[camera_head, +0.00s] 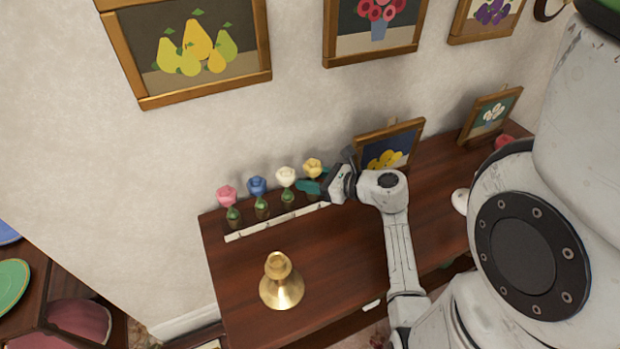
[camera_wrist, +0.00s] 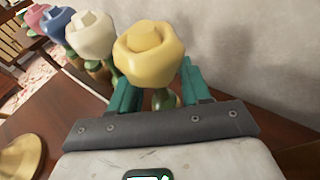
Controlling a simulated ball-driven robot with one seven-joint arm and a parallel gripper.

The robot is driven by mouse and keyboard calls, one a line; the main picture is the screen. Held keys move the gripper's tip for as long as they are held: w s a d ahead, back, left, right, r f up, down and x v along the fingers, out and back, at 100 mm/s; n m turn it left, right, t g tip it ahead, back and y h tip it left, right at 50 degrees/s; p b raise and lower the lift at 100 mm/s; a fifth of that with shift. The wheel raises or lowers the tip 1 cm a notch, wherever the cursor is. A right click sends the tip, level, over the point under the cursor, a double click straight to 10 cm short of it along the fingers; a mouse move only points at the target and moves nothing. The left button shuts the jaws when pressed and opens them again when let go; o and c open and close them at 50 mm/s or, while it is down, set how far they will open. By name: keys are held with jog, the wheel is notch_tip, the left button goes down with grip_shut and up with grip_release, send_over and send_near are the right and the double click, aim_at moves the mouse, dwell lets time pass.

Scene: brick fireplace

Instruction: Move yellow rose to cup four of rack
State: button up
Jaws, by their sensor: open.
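The yellow rose (camera_head: 312,167) is upright at the right end of a row of roses along the wall. In the wrist view the yellow rose (camera_wrist: 150,55) has its green stem between my two teal fingers. My gripper (camera_head: 312,187) is open, with a finger on each side of the stem (camera_wrist: 157,90). The rack has a white front strip (camera_head: 270,223) and small dark cups. Its first three cups hold a pink rose (camera_head: 227,195), a blue rose (camera_head: 257,186) and a white rose (camera_head: 286,176). The fourth cup and the yellow rose's lower end are hidden behind my gripper.
A brass candlestick-like object (camera_head: 281,283) stands on the wooden table (camera_head: 330,270) in front of the rack. Framed pictures (camera_head: 392,147) (camera_head: 490,115) lean at the wall to the right. The table's middle is clear.

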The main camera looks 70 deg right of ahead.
jog(key=b+v, duration=0.1)
jog(key=v, duration=0.9)
jog(key=shift+s, duration=0.2)
